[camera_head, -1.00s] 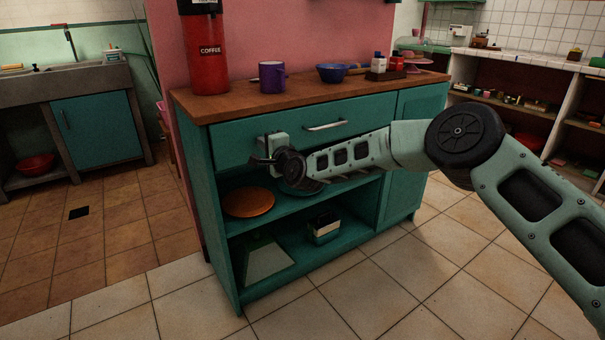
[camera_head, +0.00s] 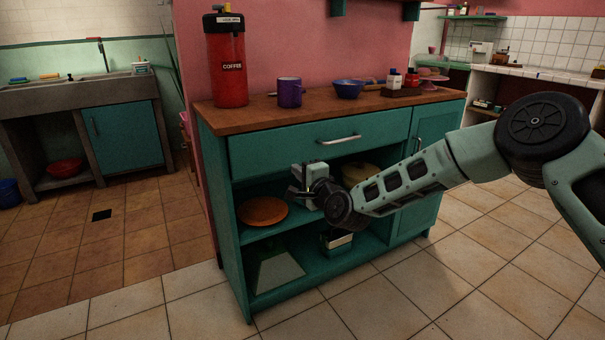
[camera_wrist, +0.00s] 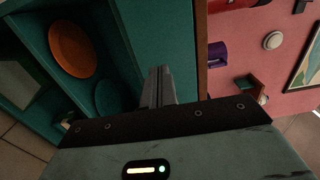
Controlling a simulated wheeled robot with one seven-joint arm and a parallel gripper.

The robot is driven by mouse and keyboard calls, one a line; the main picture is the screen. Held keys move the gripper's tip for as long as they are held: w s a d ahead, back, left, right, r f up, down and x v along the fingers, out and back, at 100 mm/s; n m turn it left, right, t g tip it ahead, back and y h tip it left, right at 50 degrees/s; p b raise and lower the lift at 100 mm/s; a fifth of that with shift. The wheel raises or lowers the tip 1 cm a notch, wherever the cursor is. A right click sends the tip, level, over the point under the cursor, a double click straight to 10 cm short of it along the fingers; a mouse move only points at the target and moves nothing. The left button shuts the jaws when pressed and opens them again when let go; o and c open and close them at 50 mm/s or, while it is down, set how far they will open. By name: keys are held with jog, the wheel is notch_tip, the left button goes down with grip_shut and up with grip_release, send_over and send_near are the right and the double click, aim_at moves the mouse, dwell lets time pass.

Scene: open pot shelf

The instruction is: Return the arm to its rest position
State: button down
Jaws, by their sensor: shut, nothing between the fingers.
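My arm reaches in from the right in the head view. My gripper (camera_head: 297,190) is in front of the open shelf of the teal cabinet (camera_head: 270,160), just right of an orange plate (camera_head: 263,211). In the wrist view my gripper (camera_wrist: 159,72) shows its two fingers closed together, with nothing held. The orange plate also shows at the upper left of the wrist view (camera_wrist: 74,49), with a teal plate (camera_wrist: 108,98) beside it. From the head view I cannot tell how far the fingers are from the cabinet front.
On the wooden countertop (camera_head: 300,116) stand a red coffee dispenser (camera_head: 227,70), a purple mug (camera_head: 290,93) and a blue bowl (camera_head: 348,89). The tiled floor (camera_head: 400,290) in front is clear.

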jog(key=s+n+g+h, duration=0.2)
jog(key=s+n+g, duration=0.85)
jog(key=s, duration=1.15)
jog(key=s+d+r+n+g+h, duration=0.15)
jog(key=s+d+n+h, duration=0.25)
jog(key=s+d, duration=0.75)
jog(key=s+d+n+g+h, duration=0.35)
jog(key=s+d, duration=0.55)
jog(key=s, duration=0.5)
notch_tip(320, 180, up, 25)
jog(key=p, duration=2.4)
jog(key=shift+s+d+f+n+p, duration=0.15)
jog(key=shift+s+d+n+p, duration=0.15)
jog(key=shift+d+n+p, duration=0.1)
